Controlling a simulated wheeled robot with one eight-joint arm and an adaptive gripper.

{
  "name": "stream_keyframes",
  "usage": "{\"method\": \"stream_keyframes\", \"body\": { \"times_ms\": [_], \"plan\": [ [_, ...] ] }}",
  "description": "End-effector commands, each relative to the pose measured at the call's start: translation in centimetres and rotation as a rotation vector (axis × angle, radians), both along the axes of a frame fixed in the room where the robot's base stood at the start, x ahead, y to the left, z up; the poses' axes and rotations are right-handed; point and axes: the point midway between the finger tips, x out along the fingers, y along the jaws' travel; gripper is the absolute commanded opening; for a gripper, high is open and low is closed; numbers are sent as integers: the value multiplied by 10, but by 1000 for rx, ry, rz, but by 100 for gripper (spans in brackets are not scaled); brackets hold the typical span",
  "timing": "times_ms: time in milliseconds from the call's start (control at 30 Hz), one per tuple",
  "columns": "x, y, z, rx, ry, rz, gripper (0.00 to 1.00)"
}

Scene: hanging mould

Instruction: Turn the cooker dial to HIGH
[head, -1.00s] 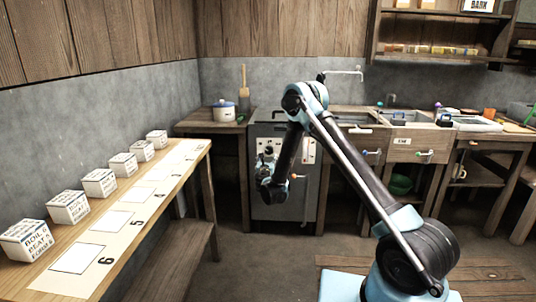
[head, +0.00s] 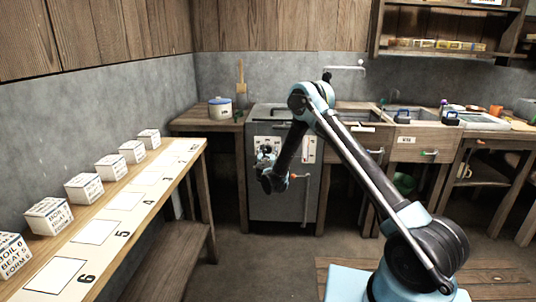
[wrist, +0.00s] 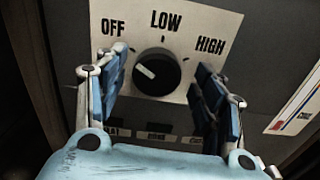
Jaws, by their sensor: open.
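The cooker (head: 284,205) is a dark grey cabinet with a white panel on its front, against the back wall. In the wrist view its round black dial (wrist: 165,86) sits on a white plate marked OFF, LOW and HIGH from left to right. The dial's white mark points up and left, towards OFF. My gripper (wrist: 160,68) is open, with one blue-padded finger on each side of the dial. I cannot tell whether the fingers touch it. In the head view my gripper (head: 265,157) is in front of the white panel and partly hides it.
A long bench (head: 190,160) with numbered cards and several white lettered boxes runs along the left. A pot (head: 220,108) stands on a side table left of the cooker. Sink counters (head: 415,145) are to the right. The floor before the cooker is clear.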

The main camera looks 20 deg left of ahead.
Motion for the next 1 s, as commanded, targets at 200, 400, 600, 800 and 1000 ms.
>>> {"method": "stream_keyframes", "body": {
  "times_ms": [200,400,600,800,1000],
  "plan": [
    [-2,4,0,0,0,3,22],
    [-3,4,0,2,0,4,18],
    [-3,4,0,34,8,4,18],
    [-3,4,0,135,33,4,18],
    [-3,3,0,299,71,4,18]
  ]
}}
